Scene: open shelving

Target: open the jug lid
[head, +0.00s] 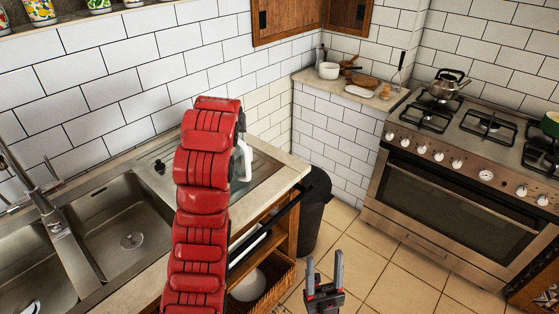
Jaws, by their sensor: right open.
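A white, partly see-through object (243,162), which looks like the jug, stands on the counter beside the sink. My red arm hides most of it, and only its right side with a white handle-like part shows. I cannot make out its lid or tell whether it is open. My right gripper (325,272) is at the bottom, right of centre, over the floor. Its two dark fingers point up in the picture, apart and empty, well away from the jug. My left gripper does not show.
A steel double sink (150,232) with a tap (45,195) is at the left. A dark bin (314,205) stands beyond the counter end. A stove (450,185) with a metal kettle (446,87) is at the right. The tiled floor (385,265) between is clear.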

